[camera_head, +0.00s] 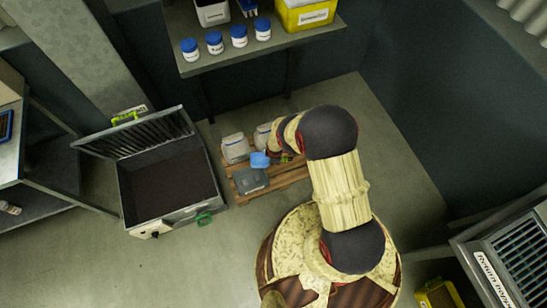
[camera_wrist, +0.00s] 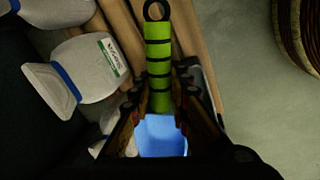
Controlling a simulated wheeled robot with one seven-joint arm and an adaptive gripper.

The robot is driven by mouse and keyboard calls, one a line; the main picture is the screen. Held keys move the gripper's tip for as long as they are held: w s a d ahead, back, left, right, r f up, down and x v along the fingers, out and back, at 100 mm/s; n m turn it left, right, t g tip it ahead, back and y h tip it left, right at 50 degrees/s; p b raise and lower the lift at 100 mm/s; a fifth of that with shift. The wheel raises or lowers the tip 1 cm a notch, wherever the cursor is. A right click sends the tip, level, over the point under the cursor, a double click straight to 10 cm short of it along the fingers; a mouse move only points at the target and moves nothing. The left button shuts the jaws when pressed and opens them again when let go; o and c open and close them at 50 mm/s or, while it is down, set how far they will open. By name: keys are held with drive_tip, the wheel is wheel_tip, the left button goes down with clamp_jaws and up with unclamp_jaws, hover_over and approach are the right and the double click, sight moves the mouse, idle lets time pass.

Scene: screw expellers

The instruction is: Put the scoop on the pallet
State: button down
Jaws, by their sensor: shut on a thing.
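The scoop has a blue pan (camera_head: 260,159) and a green handle with black rings (camera_wrist: 158,62). My gripper (camera_wrist: 158,100) is shut on the handle near the pan, with one finger on each side. The blue pan (camera_wrist: 162,138) shows beyond the fingers in the wrist view. The wooden pallet (camera_head: 292,176) lies on the floor, and its slats (camera_wrist: 196,30) show under the handle. The scoop is over the pallet; I cannot tell whether it touches it. My arm hides part of the pallet in the head view.
White bags (camera_head: 235,148) stand on the pallet's back part, close to the scoop in the wrist view (camera_wrist: 80,72). A dark grey object (camera_head: 250,181) sits on its front left. An open case of dark material (camera_head: 168,190) is to the left. A shelf (camera_head: 262,42) holds blue-lidded jars.

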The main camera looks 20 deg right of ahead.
drive_tip(key=shift+s+d+f+n, duration=0.15)
drive_tip(key=shift+s+f+n, duration=0.15)
drive_tip(key=shift+f, duration=0.5)
drive_tip(key=shift+s+d+f+n, duration=0.1)
drive_tip(key=shift+s+f+n, duration=0.2)
drive_tip(key=shift+f, duration=0.55)
drive_tip(key=shift+s+d+f+n, duration=0.2)
drive_tip(key=shift+f+n, duration=0.2)
drive_tip(key=shift+f, duration=0.4)
drive_tip(key=shift+s+f+y, duration=0.15)
drive_tip(key=shift+f+y, duration=0.15)
drive_tip(key=shift+f, duration=0.15)
drive_tip(key=shift+s+f+n, duration=0.15)
drive_tip(key=shift+f+n, duration=0.05)
drive_tip(key=shift+n, duration=0.1)
drive_tip(key=n+b, duration=0.2)
drive_tip(key=b, duration=0.9)
hover_over(295, 166)
drive_tip(key=s+a, duration=0.1)
wheel_tip(295, 166, down, 13)
drive_tip(key=shift+s+a+r, duration=0.15)
drive_tip(key=shift+r, duration=0.05)
drive_tip(key=shift+w+d+f+b, duration=0.2)
drive_tip(key=shift+d+f+b, duration=0.3)
drive_tip(key=shift+b, duration=0.25)
wheel_tip(295, 166, down, 3)
drive_tip(key=shift+d+f+b, duration=0.1)
drive_tip(key=shift+b, duration=1.05)
